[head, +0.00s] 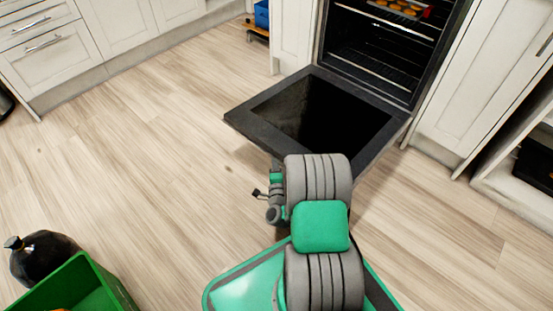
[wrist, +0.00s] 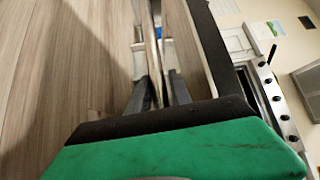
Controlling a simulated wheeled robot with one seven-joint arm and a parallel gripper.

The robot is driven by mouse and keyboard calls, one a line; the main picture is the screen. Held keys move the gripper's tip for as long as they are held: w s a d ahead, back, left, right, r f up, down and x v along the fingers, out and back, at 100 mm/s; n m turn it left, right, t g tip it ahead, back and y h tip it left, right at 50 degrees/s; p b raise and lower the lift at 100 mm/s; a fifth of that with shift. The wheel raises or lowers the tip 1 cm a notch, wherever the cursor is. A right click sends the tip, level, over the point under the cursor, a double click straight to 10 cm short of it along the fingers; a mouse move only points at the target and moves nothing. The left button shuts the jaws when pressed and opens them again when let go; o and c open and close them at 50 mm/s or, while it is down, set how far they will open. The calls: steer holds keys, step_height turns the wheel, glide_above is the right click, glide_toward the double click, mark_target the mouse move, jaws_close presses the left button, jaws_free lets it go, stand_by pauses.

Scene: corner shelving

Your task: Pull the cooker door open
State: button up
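The cooker door (head: 258,112) is hinged down and lies wide open, close to level, in front of the cooker (head: 375,50) in the head view. It has a dark frame around a black glass panel. In the wrist view my gripper (wrist: 154,62) has its two fingers close on either side of a thin metal bar, the door handle (wrist: 153,25). The dark door edge (wrist: 205,45) runs just to the right of it. In the head view my arm hides the handle and the fingertips.
Oven racks and a tray of round orange food (head: 400,8) show inside the cooker. White cabinets (head: 485,75) flank it. The wooden floor to the left is clear.

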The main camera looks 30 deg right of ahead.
steer(key=o, duration=0.3)
steer(key=shift+s+d, duration=0.1)
steer(key=shift+d, duration=0.1)
